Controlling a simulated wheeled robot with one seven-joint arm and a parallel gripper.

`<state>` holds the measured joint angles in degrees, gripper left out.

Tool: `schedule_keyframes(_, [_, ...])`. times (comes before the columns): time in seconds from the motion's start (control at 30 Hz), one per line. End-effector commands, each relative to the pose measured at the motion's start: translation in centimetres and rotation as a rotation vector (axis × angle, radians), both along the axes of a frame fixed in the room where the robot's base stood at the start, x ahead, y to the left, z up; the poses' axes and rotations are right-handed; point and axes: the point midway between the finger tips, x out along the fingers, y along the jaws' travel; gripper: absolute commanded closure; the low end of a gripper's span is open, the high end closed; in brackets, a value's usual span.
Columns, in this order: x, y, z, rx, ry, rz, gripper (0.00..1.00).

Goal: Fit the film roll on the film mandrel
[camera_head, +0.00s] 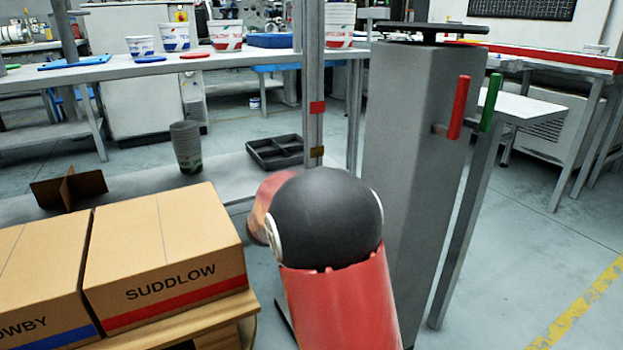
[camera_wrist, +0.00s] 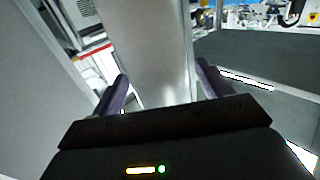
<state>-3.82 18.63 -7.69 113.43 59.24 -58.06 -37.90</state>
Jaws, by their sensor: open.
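My gripper (camera_wrist: 162,76) shows in the wrist view, its two dark fingers spread apart with nothing held between them. A grey upright surface stands beyond the gap between the fingers; I cannot tell how far off it is. In the head view my red and black arm fills the lower middle, and the gripper does not show. I cannot pick out a film roll or a film mandrel for certain in either view. A red upright rod (camera_head: 459,107) and a green upright rod (camera_head: 490,102) stand out beside the grey column.
A broad grey column (camera_head: 415,170) with a dark flat top (camera_head: 432,28) stands right of my arm. Cardboard boxes (camera_head: 165,255) sit at lower left. A bench (camera_head: 100,68) with printed tubs (camera_head: 226,35) is behind. Floor at right is clear.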

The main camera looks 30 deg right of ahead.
Motion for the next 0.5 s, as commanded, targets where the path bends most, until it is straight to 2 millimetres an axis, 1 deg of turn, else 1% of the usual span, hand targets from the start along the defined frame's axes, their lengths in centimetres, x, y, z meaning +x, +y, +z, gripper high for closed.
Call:
schedule_keyframes(0.03, [-0.6,0.9,0.2,0.001,0.001,0.005,0.22])
schedule_keyframes(0.23, [-2.7,3.4,0.1,0.0,0.0,0.003,0.22])
schedule_keyframes(0.33, [-3.4,4.2,0.1,0.001,-0.001,0.002,0.22])
schedule_keyframes(0.5, [-3.8,4.6,0.0,-0.001,-0.001,0.0,0.22])
